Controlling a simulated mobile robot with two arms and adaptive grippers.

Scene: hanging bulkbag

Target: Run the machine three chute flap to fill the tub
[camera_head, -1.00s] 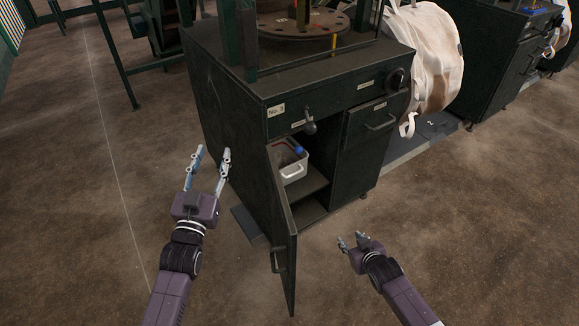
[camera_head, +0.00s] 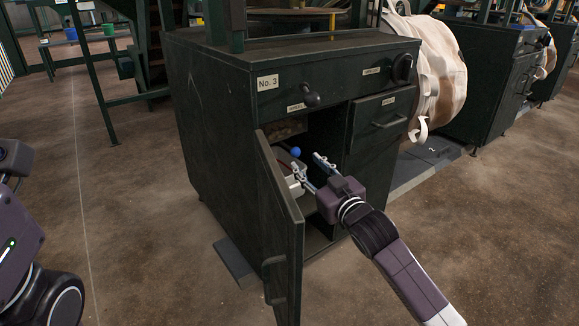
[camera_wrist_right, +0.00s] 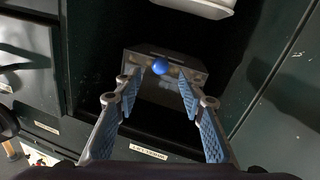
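Machine No. 3 (camera_head: 215,130) is a dark green cabinet with its lower left door (camera_head: 280,235) standing open. A white tub (camera_head: 296,187) sits inside, partly hidden by my right gripper; its edge also shows at the top of the right wrist view (camera_wrist_right: 205,6). A blue ball knob (camera_head: 295,151) is above the tub. My right gripper (camera_head: 308,166) is open at the cabinet opening. In the right wrist view the blue knob (camera_wrist_right: 160,67) appears between the open fingers, in front of a grey metal part (camera_wrist_right: 165,90), apparently the chute. Contact cannot be told. My left gripper is out of view.
The open door's edge is left of my right arm. A white bulk bag (camera_head: 440,75) hangs at the right. The floor in front is clear.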

